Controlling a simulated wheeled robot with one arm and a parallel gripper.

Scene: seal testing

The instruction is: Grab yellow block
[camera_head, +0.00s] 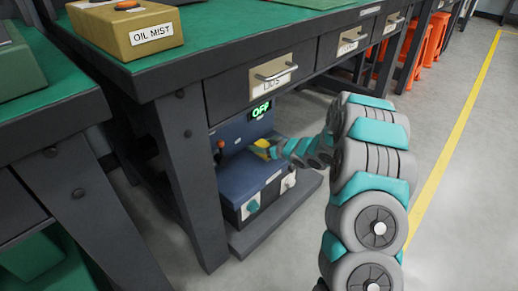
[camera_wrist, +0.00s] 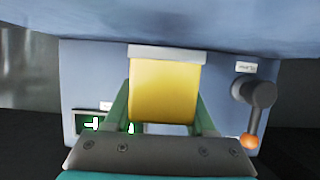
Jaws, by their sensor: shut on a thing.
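The yellow block (camera_wrist: 163,92) sits between the two green fingers of my gripper (camera_wrist: 163,112) in the wrist view. My gripper is shut on it. A light grey strip runs along the block's far edge. In the head view the yellow block (camera_head: 261,148) shows small at the end of my arm, over the blue machine (camera_head: 240,174) under the bench. My gripper's fingers are too small to make out there. I cannot tell whether the block touches the machine.
A yellow "OIL MIST" box (camera_head: 125,30) is on top. Grey floor (camera_head: 455,210) is open at the right.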

